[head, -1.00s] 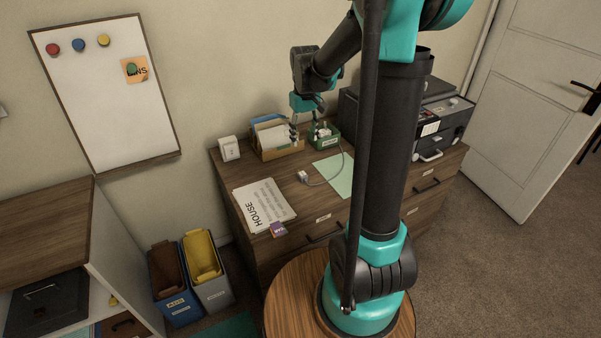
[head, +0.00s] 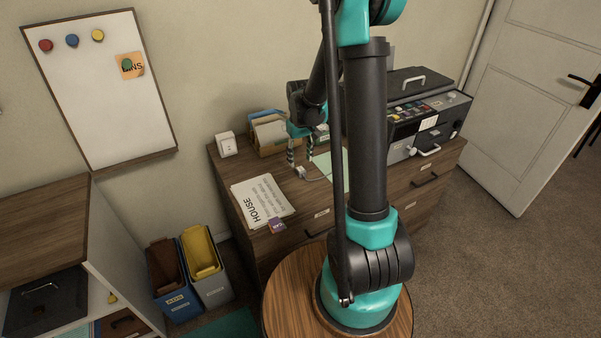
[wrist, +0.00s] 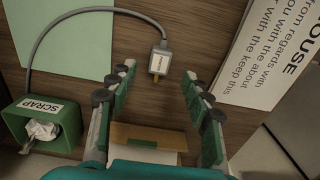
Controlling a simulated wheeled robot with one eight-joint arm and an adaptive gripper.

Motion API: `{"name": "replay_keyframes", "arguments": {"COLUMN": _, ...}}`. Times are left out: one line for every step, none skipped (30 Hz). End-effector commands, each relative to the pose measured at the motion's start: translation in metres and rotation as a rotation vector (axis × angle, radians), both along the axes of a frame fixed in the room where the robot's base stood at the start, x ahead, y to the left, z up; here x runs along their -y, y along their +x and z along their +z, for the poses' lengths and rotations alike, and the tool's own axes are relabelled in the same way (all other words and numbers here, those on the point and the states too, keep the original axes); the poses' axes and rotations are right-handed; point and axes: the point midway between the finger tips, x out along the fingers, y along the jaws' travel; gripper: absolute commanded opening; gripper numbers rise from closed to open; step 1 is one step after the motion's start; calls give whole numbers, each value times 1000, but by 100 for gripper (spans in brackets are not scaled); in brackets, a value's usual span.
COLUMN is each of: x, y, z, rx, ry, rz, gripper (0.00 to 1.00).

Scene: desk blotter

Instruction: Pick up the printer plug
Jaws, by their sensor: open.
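The printer plug (wrist: 160,60) is a small white block with a label and brass prongs, on a grey cable that curves off to the left in the wrist view. It lies on the wooden desk top, and in the head view the white plug (head: 300,171) shows close to my gripper. My gripper (wrist: 157,82) is open and empty, its fingers pointing down toward the desk. In the wrist view the plug appears between and just beyond the two fingertips, with no visible contact. In the head view my gripper (head: 300,162) hangs over the desk.
A printed HOUSE sheet (head: 262,199) lies left of the plug. A pale green sheet (wrist: 65,42) lies under part of the cable. A green SCRAP bin (wrist: 68,126) and a card file box (head: 268,150) stand near. A white wall socket-like box (head: 227,145) is at the left.

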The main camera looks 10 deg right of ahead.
Motion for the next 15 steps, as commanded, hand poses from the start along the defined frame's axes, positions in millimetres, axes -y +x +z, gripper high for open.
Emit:
{"name": "replay_keyframes", "arguments": {"x": 0, "y": 0, "z": -3, "rx": 0, "ry": 0, "rz": 0, "gripper": 50}}
{"name": "replay_keyframes", "arguments": {"x": 0, "y": 0, "z": -6, "rx": 0, "ry": 0, "rz": 0, "gripper": 50}}
{"name": "replay_keyframes", "arguments": {"x": 0, "y": 0, "z": -10, "rx": 0, "ry": 0, "rz": 0, "gripper": 50}}
{"name": "replay_keyframes", "arguments": {"x": 0, "y": 0, "z": -14, "rx": 0, "ry": 0, "rz": 0, "gripper": 50}}
{"name": "replay_keyframes", "arguments": {"x": 0, "y": 0, "z": -18, "rx": 0, "ry": 0, "rz": 0, "gripper": 50}}
{"name": "replay_keyframes", "arguments": {"x": 1, "y": 0, "z": -24, "rx": 0, "ry": 0, "rz": 0, "gripper": 50}}
{"name": "replay_keyframes", "arguments": {"x": 1, "y": 0, "z": -28, "rx": 0, "ry": 0, "rz": 0, "gripper": 50}}
{"name": "replay_keyframes", "arguments": {"x": 1, "y": 0, "z": -33, "rx": 0, "ry": 0, "rz": 0, "gripper": 50}}
{"name": "replay_keyframes", "arguments": {"x": 1, "y": 0, "z": -37, "rx": 0, "ry": 0, "rz": 0, "gripper": 50}}
{"name": "replay_keyframes", "arguments": {"x": 1, "y": 0, "z": -41, "rx": 0, "ry": 0, "rz": 0, "gripper": 50}}
{"name": "replay_keyframes", "arguments": {"x": 1, "y": 0, "z": -43, "rx": 0, "ry": 0, "rz": 0, "gripper": 50}}
{"name": "replay_keyframes", "arguments": {"x": 1, "y": 0, "z": -46, "rx": 0, "ry": 0, "rz": 0, "gripper": 50}}
{"name": "replay_keyframes", "arguments": {"x": 1, "y": 0, "z": -48, "rx": 0, "ry": 0, "rz": 0, "gripper": 50}}
{"name": "replay_keyframes", "arguments": {"x": 1, "y": 0, "z": -50, "rx": 0, "ry": 0, "rz": 0, "gripper": 50}}
{"name": "replay_keyframes", "arguments": {"x": 1, "y": 0, "z": -51, "rx": 0, "ry": 0, "rz": 0, "gripper": 50}}
